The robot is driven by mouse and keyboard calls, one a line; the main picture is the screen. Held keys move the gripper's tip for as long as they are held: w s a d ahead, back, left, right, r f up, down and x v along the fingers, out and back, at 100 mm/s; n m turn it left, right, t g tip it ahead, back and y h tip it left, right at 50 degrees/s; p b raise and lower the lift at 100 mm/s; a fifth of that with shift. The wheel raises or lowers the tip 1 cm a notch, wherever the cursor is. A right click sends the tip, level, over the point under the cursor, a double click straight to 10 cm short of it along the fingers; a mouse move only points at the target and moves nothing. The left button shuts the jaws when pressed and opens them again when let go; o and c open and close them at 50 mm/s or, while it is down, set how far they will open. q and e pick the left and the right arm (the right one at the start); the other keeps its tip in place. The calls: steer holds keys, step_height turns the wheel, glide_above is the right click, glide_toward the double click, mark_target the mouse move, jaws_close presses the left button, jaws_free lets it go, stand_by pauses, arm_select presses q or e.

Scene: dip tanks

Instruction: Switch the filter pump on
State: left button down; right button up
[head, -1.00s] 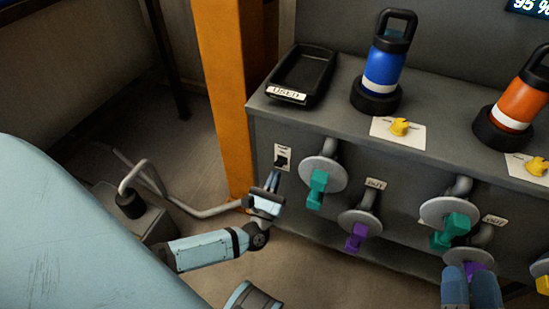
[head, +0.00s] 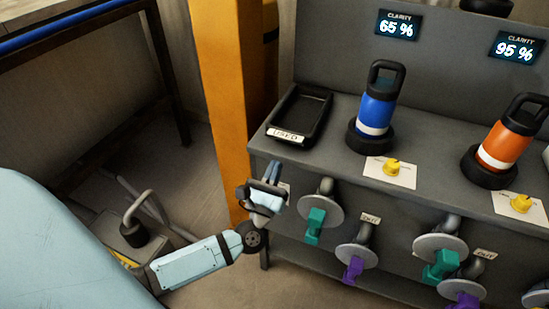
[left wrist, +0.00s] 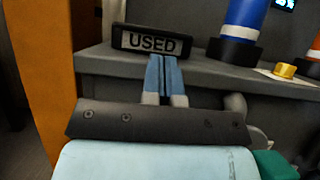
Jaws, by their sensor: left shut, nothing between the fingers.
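A small pale switch plate (head: 286,188) is on the bench's front face, below the USED tray. It is mostly hidden behind my left gripper (head: 273,168), so its lever and setting cannot be read. My left gripper is shut and empty, with its fingers pointing up close to the bench's front edge. In the left wrist view the closed blue fingertips (left wrist: 161,60) are just below the USED label, and the switch does not show. A grey box with a hooked pipe (head: 135,240) stands on the floor at lower left; I cannot tell whether it is the pump.
The black USED tray (head: 301,115), a blue bottle (head: 380,105) and an orange bottle (head: 508,145) stand on the bench. Yellow knobs (head: 392,167) and teal and purple valve handles (head: 315,226) are to the right. An orange post (head: 222,100) is close left of the gripper.

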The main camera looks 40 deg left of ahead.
arm_select(q)
step_height(320, 180, up, 2)
arm_select(e)
steer(key=shift+s+d+f+g, duration=0.25)
steer(key=shift+d+f+g, duration=0.1)
steer(key=shift+f, duration=0.25)
